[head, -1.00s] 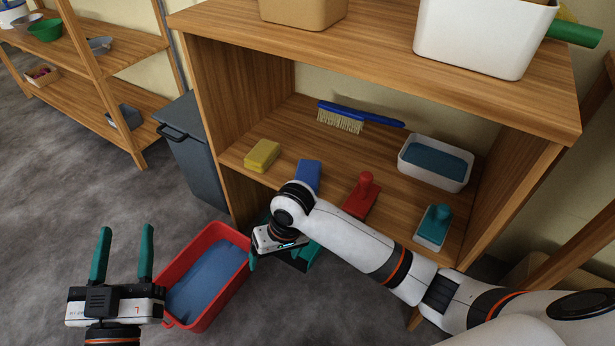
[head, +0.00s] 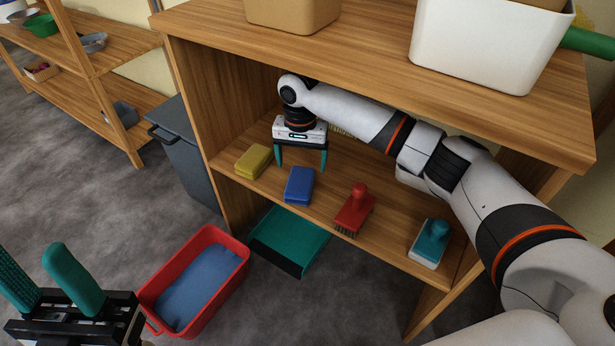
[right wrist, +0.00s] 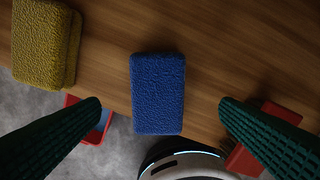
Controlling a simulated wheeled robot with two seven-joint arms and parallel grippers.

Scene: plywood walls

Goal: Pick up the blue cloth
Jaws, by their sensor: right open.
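The blue cloth (head: 299,186) is a small folded block lying on the lower shelf near its front edge. It also shows in the middle of the right wrist view (right wrist: 157,93). My right gripper (head: 301,167) is open and points down over the shelf, a little above and behind the cloth in the head view. In the right wrist view the cloth sits between the two green fingers (right wrist: 160,108), with clear room on both sides and no contact seen. My left gripper (head: 30,268) is open and empty at the lower left, partly cut off.
A yellow sponge (head: 253,161) lies left of the cloth, and a red brush (head: 355,211) and a teal brush (head: 431,243) lie to its right. The upper shelf board (head: 370,60) is above my right arm. A red basin (head: 225,238) and teal dustpan (head: 290,236) are on the floor.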

